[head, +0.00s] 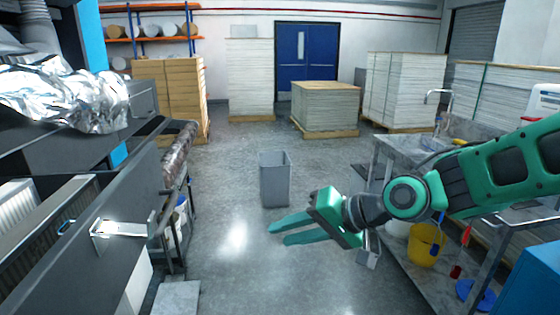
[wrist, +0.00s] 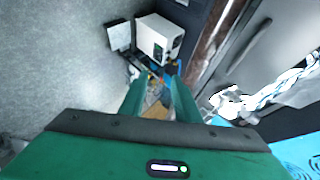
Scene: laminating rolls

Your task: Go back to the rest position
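My gripper (head: 277,234) is stretched out toward the left in the head view, in the air over the grey floor. It shows in front of the grey waste bin (head: 275,182). Its two green fingers are apart, with nothing between them. In the wrist view the fingers (wrist: 157,88) also stand apart, with a clear gap, and point toward a distant white box-shaped machine (wrist: 159,37) and small clutter. My gripper holds nothing.
A dark machine (head: 75,235) with silvery film (head: 65,95) stands at left. At right is a metal sink bench (head: 400,150) with a yellow bucket (head: 426,246) below. Pallet stacks (head: 325,108) and blue doors (head: 306,55) are behind. The middle floor is mostly free.

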